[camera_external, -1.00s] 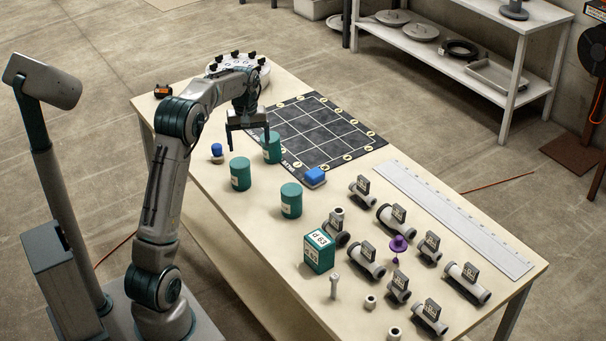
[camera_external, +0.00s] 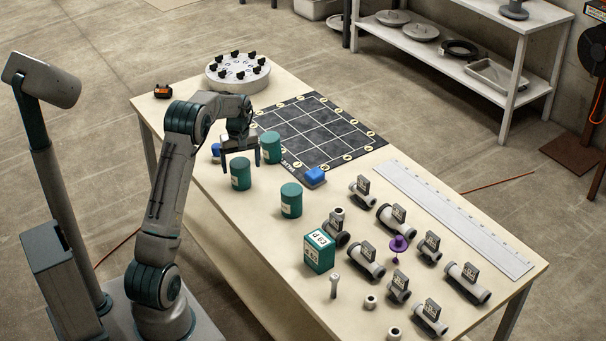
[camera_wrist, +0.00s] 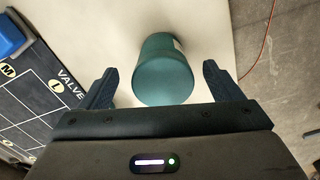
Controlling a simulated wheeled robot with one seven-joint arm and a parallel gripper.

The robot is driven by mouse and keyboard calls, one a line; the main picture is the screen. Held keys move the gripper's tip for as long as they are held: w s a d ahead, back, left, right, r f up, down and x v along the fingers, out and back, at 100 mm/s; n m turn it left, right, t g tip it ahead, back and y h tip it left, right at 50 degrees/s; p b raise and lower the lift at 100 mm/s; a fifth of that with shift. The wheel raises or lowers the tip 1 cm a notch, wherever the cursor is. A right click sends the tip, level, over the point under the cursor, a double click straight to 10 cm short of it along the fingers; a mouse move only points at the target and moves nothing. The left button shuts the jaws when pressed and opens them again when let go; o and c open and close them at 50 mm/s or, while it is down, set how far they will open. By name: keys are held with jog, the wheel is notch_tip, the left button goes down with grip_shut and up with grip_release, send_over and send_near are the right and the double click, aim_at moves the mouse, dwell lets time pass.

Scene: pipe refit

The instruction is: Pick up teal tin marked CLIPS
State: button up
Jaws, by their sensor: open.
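Three teal tins stand upright on the table in the external view: a left tin (camera_external: 240,174), a back tin (camera_external: 271,147) and a front tin (camera_external: 291,200). I cannot read their labels, so I cannot tell which is marked CLIPS. My gripper (camera_external: 240,166) is open, pointing down at the left tin, its fingers on either side of the tin's upper part in this view. In the wrist view, one teal tin (camera_wrist: 165,75) appears between and ahead of my open fingers (camera_wrist: 157,85), with gaps on both sides. A pale label edge shows at its right.
A dark gridded mat (camera_external: 318,130) lies behind the tins, with a blue block (camera_external: 315,176) at its corner. Another blue object (camera_external: 216,150) is partly hidden behind my arm. A teal box (camera_external: 319,252) and several pipe fittings (camera_external: 365,257) occupy the table's right part.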

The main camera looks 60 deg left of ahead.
jog(key=f, duration=0.2)
jog(key=a+f, duration=0.1)
jog(key=f, duration=0.1)
jog(key=shift+a+p, duration=0.1)
jog(key=shift+p, duration=0.25)
jog(key=shift+f, duration=0.3)
jog(key=c, duration=1.2)
